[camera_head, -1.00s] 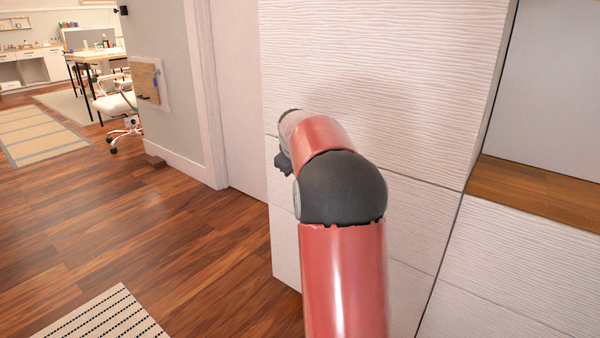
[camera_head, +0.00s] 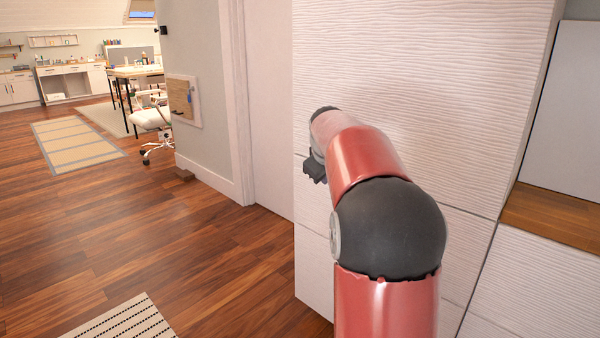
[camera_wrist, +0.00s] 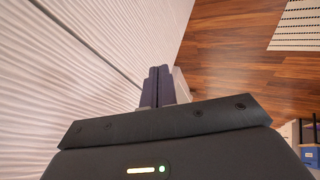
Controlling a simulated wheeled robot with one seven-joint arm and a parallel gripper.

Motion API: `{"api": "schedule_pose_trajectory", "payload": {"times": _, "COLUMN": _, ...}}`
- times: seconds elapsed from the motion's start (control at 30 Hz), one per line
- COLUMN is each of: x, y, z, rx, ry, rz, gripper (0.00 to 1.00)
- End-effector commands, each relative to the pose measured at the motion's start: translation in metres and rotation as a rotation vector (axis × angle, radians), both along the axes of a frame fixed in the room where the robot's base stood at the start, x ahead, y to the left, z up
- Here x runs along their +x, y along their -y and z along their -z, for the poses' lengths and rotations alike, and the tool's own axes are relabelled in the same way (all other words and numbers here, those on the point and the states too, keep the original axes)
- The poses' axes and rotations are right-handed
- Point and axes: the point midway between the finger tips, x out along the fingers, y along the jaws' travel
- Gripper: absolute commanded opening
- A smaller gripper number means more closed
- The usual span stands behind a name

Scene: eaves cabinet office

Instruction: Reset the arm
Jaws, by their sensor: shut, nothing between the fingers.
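My gripper (camera_wrist: 158,88) shows in the wrist view with its two dark fingers together and nothing between them. It hangs beside the white textured cabinet front, with wood floor to its right. In the head view my red and dark grey arm rises from the bottom and bends away to the left in front of the cabinet.
The white ribbed cabinet (camera_head: 420,75) stands close to my arm, with a wooden shelf (camera_head: 555,214) at its right. A striped rug (camera_head: 125,318) lies at lower left. Open wood floor (camera_head: 130,215) spreads left, with a white office chair (camera_head: 155,120) and a desk (camera_head: 135,71) beyond.

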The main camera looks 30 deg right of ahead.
Motion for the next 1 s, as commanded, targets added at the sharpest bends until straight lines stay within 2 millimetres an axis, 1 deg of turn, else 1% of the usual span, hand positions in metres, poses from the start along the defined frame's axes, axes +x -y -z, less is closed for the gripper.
{"api": "schedule_pose_trajectory", "payload": {"times": 0.17, "x": 0.000, "y": -0.001, "z": 0.000, "rx": 0.001, "ry": 0.000, "rz": 0.000, "gripper": 0.00}}
{"api": "schedule_pose_trajectory", "payload": {"times": 0.23, "x": -0.004, "y": -0.008, "z": -0.002, "rx": 0.007, "ry": 0.002, "rz": 0.000, "gripper": 0.00}}
{"api": "schedule_pose_trajectory", "payload": {"times": 0.27, "x": -0.008, "y": -0.014, "z": -0.004, "rx": 0.012, "ry": 0.005, "rz": -0.001, "gripper": 0.00}}
{"api": "schedule_pose_trajectory", "payload": {"times": 0.37, "x": -0.029, "y": -0.046, "z": -0.011, "rx": 0.045, "ry": 0.012, "rz": 0.002, "gripper": 0.00}}
{"api": "schedule_pose_trajectory", "payload": {"times": 0.47, "x": -0.066, "y": -0.091, "z": -0.014, "rx": 0.101, "ry": 0.020, "rz": 0.013, "gripper": 0.00}}
{"api": "schedule_pose_trajectory", "payload": {"times": 0.5, "x": -0.085, "y": -0.110, "z": -0.013, "rx": 0.126, "ry": 0.021, "rz": 0.019, "gripper": 0.00}}
{"api": "schedule_pose_trajectory", "payload": {"times": 0.53, "x": -0.099, "y": -0.124, "z": -0.011, "rx": 0.146, "ry": 0.021, "rz": 0.022, "gripper": 0.00}}
{"api": "schedule_pose_trajectory", "payload": {"times": 0.57, "x": -0.113, "y": -0.136, "z": -0.009, "rx": 0.165, "ry": 0.022, "rz": 0.028, "gripper": 0.00}}
{"api": "schedule_pose_trajectory", "payload": {"times": 0.6, "x": -0.132, "y": -0.152, "z": -0.005, "rx": 0.191, "ry": 0.021, "rz": 0.034, "gripper": 0.00}}
{"api": "schedule_pose_trajectory", "payload": {"times": 0.67, "x": -0.162, "y": -0.175, "z": 0.003, "rx": 0.229, "ry": 0.021, "rz": 0.045, "gripper": 0.00}}
{"api": "schedule_pose_trajectory", "payload": {"times": 0.7, "x": -0.182, "y": -0.188, "z": 0.010, "rx": 0.254, "ry": 0.019, "rz": 0.052, "gripper": 0.00}}
{"api": "schedule_pose_trajectory", "payload": {"times": 0.77, "x": -0.211, "y": -0.207, "z": 0.022, "rx": 0.292, "ry": 0.014, "rz": 0.064, "gripper": 0.00}}
{"api": "schedule_pose_trajectory", "payload": {"times": 0.8, "x": -0.231, "y": -0.217, "z": 0.031, "rx": 0.315, "ry": 0.010, "rz": 0.071, "gripper": 0.00}}
{"api": "schedule_pose_trajectory", "payload": {"times": 0.9, "x": -0.272, "y": -0.237, "z": 0.055, "rx": 0.367, "ry": -0.001, "rz": 0.089, "gripper": 0.00}}
{"api": "schedule_pose_trajectory", "payload": {"times": 1.0, "x": -0.302, "y": -0.249, "z": 0.076, "rx": 0.405, "ry": -0.012, "rz": 0.105, "gripper": 0.00}}
